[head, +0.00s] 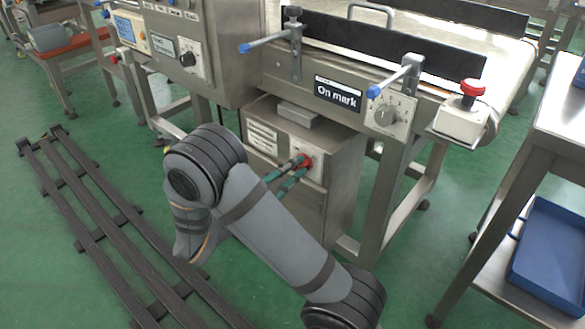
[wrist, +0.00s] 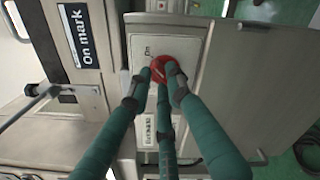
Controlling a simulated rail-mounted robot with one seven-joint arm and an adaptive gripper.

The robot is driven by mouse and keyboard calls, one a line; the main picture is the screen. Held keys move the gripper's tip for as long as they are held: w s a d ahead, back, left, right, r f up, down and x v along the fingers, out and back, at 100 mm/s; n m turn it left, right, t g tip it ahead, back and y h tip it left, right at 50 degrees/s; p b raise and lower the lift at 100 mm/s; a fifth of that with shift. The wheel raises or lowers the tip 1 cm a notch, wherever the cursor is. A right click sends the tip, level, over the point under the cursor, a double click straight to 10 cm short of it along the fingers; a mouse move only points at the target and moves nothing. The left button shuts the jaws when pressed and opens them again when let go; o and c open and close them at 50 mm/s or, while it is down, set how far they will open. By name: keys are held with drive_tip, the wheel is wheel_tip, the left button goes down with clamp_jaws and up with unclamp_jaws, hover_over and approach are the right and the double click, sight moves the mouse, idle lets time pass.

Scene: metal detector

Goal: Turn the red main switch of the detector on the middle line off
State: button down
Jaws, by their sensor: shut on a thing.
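The red main switch (head: 303,160) sits on a light plate on the side of a grey metal cabinet (head: 341,165) below the conveyor, next to the "On mark" sign (head: 338,94). In the wrist view the switch (wrist: 158,64) is a round red knob on a pale panel. My gripper (head: 300,162) has green fingers that reach the switch from the left in the head view. In the wrist view its fingers (wrist: 160,74) close around the knob's near side, with dark tips touching it. The tips cover part of the knob, and I cannot read its setting.
A red-topped button box (head: 461,119) and a grey dial (head: 390,115) are on the conveyor frame. Blue-ended levers (head: 262,44) stick out above. A steel table with a blue tray (head: 548,255) stands at the right. Floor rails (head: 84,222) run at the left.

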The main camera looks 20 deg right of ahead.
drive_tip(key=shift+r+p, duration=0.1)
drive_tip(key=shift+p, duration=0.3)
drive_tip(key=n+p, duration=1.2)
drive_tip(key=f+n+p, duration=0.1)
drive_tip(key=n+p, duration=0.4)
drive_tip(key=p, duration=0.1)
drive_tip(key=shift+w+a+n+p, duration=0.15)
drive_tip(key=shift+w+n+p, duration=0.15)
drive_tip(key=shift+n, duration=0.1)
drive_tip(key=c, duration=1.6)
unclamp_jaws()
